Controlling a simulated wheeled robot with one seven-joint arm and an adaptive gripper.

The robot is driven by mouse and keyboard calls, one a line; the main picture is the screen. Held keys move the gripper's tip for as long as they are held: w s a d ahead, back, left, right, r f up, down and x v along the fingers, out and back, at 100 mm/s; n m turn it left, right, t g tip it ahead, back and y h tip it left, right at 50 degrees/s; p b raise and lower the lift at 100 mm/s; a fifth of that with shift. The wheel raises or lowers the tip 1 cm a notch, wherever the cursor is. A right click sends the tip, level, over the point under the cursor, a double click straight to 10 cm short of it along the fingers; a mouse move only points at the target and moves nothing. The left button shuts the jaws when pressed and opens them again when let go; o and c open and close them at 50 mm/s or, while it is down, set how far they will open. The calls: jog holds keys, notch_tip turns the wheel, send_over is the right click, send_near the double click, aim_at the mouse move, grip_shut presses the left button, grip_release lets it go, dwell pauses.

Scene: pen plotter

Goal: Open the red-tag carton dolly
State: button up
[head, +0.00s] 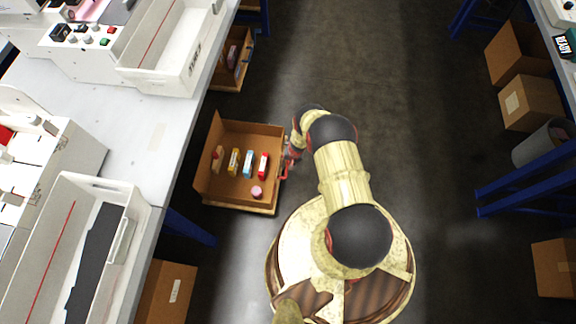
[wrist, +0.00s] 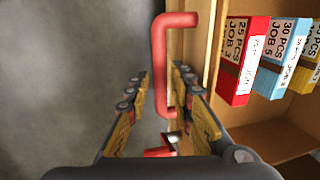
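The carton dolly is an open brown box (head: 232,125) pulled out from under the left bench in the head view. Its red handle (head: 284,172) is on its right side and shows as a red bar in the wrist view (wrist: 161,80). My gripper (head: 292,152) is at this handle. In the wrist view my gripper's two fingers (wrist: 161,76) stand either side of the bar, with narrow gaps. The box holds small cartons, among them red (head: 263,165), blue (head: 248,163) and yellow (head: 234,161) ones, and a pink round item (head: 257,192). No red tag is readable.
Another open carton (head: 232,60) lies further up beside the bench (head: 155,140), and a closed carton (head: 168,292) lies below. White trays stand on the bench. Cartons (head: 530,103), a grey bin (head: 541,145) and blue rack posts line the right. The floor (head: 420,130) between is clear.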

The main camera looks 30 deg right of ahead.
jog(key=shift+o, duration=0.8)
jog(key=shift+r, duration=0.45)
notch_tip(320, 180, up, 11)
jog(key=s+d, duration=0.1)
jog(key=shift+s+d, duration=0.2)
jog(key=shift+d, duration=0.15)
